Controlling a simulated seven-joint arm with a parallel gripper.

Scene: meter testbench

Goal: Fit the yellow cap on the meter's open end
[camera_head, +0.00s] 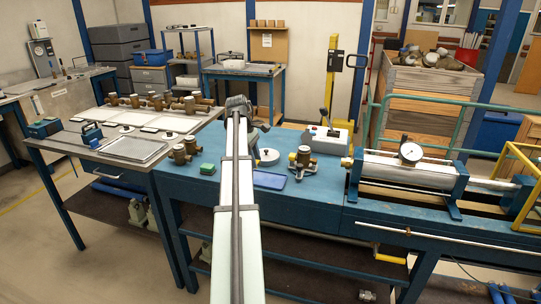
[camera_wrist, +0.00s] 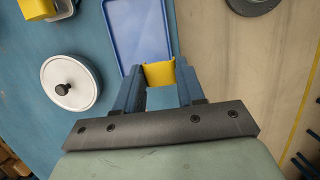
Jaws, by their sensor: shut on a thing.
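In the wrist view, my gripper (camera_wrist: 160,78) is shut on the yellow cap (camera_wrist: 159,74), a small block-like piece between the blue fingertips. It is over or near the edge of a blue tray (camera_wrist: 138,30). In the head view, my own arm hides the gripper and the held cap. A yellow part (camera_wrist: 38,8) is cut off at the wrist view's top left.
A white round disc with a black knob (camera_wrist: 70,83) lies left of my gripper. The blue tray (camera_head: 270,180) lies between my arm and the meter. A white control box (camera_head: 331,138) stands behind the meter. A green block (camera_head: 207,169) is left of my arm.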

